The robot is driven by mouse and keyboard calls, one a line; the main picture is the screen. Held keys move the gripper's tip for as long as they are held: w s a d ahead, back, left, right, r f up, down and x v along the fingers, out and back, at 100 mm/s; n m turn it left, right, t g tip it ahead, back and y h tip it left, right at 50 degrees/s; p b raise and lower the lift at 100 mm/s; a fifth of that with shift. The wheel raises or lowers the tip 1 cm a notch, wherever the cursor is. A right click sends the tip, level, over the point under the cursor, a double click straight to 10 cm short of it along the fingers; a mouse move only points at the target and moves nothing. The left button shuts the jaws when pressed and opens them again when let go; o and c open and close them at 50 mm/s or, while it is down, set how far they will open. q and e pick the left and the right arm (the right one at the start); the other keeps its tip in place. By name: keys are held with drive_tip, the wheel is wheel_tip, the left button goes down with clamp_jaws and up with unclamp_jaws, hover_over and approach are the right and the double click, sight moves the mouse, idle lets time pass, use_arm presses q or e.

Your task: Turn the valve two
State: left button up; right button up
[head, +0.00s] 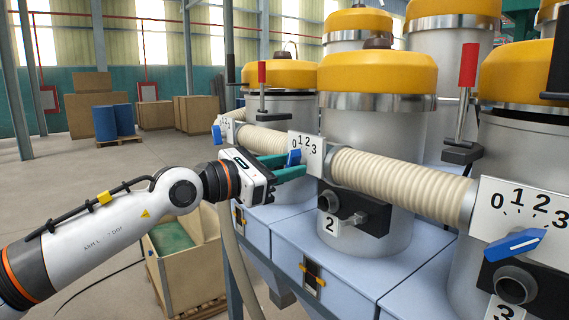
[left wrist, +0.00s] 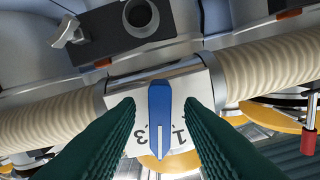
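Valve two has a white dial plate (head: 315,160) marked 0 to 3 and a blue handle (head: 293,158). A "2" label (head: 330,223) is on the hopper below it. My left gripper (head: 290,166) is at the handle, its teal fingers reaching to either side. In the left wrist view the blue handle (left wrist: 160,115) stands between the two dark ribbed fingers, with a gap on each side. Its white line points between the 3 and the 1 on the plate (left wrist: 190,83); the 2 is hidden there. My right gripper is out of view.
Ribbed beige hoses (head: 400,180) run from both sides of the dial. Another valve with a blue handle (head: 515,242) is at the right, and one (head: 217,134) is farther left. Red-handled levers (head: 467,65) stand by the yellow-lidded hoppers. A wooden crate (head: 190,275) is below my left arm.

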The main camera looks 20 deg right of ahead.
use_arm(q)
drive_tip(key=shift+c, duration=0.4)
clamp_jaws()
drive_tip(key=shift+r+n+b, duration=0.1)
drive_tip(key=shift+n+b, duration=2.9)
drive_tip(key=shift+b, duration=1.55)
drive_tip(key=shift+r, duration=0.1)
drive_tip(key=shift+o, duration=0.4)
unclamp_jaws()
